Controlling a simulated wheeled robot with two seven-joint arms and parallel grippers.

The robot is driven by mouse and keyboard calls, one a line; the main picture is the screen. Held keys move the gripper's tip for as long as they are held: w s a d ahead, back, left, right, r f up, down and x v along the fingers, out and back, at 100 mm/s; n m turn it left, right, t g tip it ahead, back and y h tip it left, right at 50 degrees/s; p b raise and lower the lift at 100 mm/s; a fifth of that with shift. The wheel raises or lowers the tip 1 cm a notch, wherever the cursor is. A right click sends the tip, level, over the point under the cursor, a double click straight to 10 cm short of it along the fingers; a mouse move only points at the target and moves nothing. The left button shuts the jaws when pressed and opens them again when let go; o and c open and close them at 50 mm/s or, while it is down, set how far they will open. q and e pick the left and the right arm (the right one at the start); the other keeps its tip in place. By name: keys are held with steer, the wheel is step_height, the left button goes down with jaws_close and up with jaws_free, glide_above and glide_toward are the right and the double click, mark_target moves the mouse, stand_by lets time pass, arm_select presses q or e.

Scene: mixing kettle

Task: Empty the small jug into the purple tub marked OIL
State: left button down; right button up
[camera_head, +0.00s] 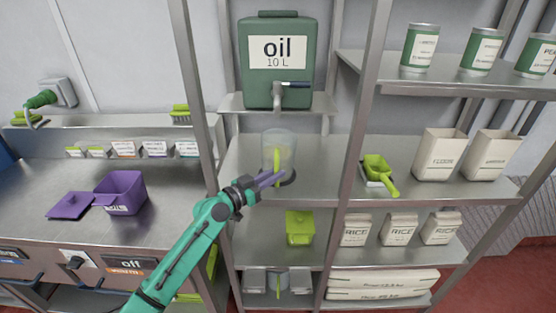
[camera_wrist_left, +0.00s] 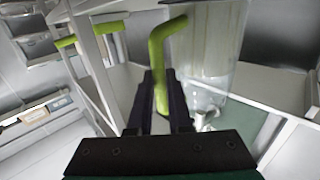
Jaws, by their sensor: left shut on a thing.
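The small jug (camera_head: 285,143) is clear, with a bright green handle, and looks upright under the tap of the green oil tank (camera_head: 249,75). My left gripper (camera_head: 268,179) is shut on the green handle. In the left wrist view the handle (camera_wrist_left: 166,45) runs between the fingers (camera_wrist_left: 160,100), with the clear jug wall (camera_wrist_left: 218,45) to its right. I cannot tell whether the jug touches the shelf or what it holds. My right gripper is not in view.
A rack post (camera_head: 196,95) stands between the jug's shelf and the counter (camera_head: 170,225). A green scoop (camera_head: 378,170) and paper bags (camera_head: 438,155) are to the right. A green container (camera_head: 299,228) is on the shelf below. The counter right of the tub is clear.

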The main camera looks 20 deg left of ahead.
mark_target(277, 161)
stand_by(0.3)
arm_select(q)
step_height(277, 161, up, 6)
steer(key=p, duration=0.4)
steer(key=shift+r, duration=0.15)
steer(key=shift+w, duration=0.1)
